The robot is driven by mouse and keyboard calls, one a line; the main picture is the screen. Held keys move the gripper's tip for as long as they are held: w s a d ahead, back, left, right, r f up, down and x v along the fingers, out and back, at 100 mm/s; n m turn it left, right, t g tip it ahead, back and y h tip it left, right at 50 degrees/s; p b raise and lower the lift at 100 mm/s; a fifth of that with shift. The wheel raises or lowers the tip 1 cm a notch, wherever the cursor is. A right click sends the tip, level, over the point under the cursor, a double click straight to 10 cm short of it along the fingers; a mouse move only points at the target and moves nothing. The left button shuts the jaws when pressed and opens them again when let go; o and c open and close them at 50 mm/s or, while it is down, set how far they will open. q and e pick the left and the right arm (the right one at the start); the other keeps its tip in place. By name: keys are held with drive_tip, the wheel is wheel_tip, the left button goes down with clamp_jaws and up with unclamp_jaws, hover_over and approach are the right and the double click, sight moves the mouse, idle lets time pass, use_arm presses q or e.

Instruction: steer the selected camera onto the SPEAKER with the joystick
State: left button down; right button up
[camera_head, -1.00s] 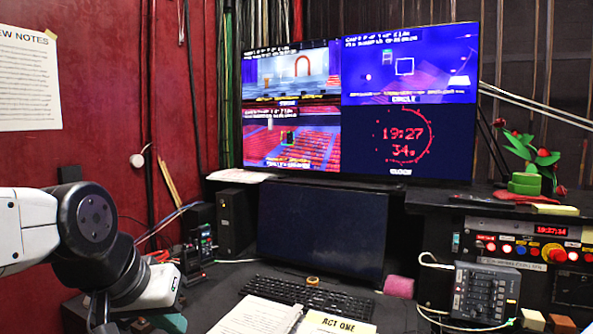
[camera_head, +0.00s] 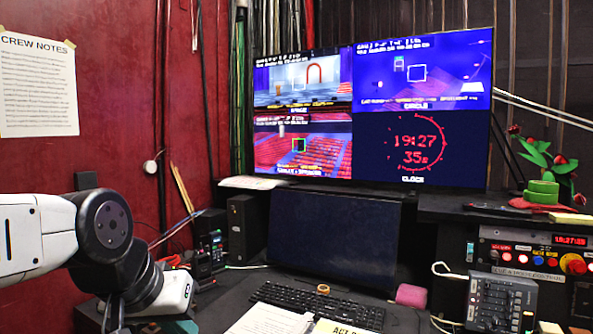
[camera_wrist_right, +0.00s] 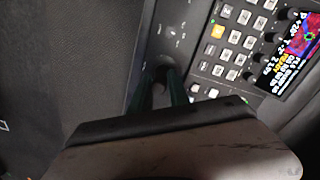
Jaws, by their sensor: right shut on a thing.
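The wall monitor (camera_head: 372,188) has four panes. The lower-left pane (camera_head: 325,165) shows red seats with a green square frame (camera_head: 299,145) near its middle. A small pale shape (camera_head: 281,130) is up and left of that frame; it is too small to identify surely as the speaker. In the right wrist view, my right gripper (camera_wrist_right: 163,88) is shut around the joystick (camera_wrist_right: 163,74) on a dark keypad panel (camera_wrist_right: 200,75); the fingers hide most of the stick. My left gripper (camera_head: 114,315) is at the lower left, partly cut off, its jaws unclear.
The upper-right pane (camera_head: 450,90) has a white square frame, and the lower-right pane (camera_head: 450,165) a red clock. A dark screen (camera_head: 333,232), keyboard (camera_head: 315,304) and papers (camera_head: 265,322) occupy the desk. A button panel (camera_head: 530,258) and grey box (camera_head: 500,303) are at right.

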drive_tip(key=o, duration=0.6)
drive_tip(key=shift+r, duration=3.75)
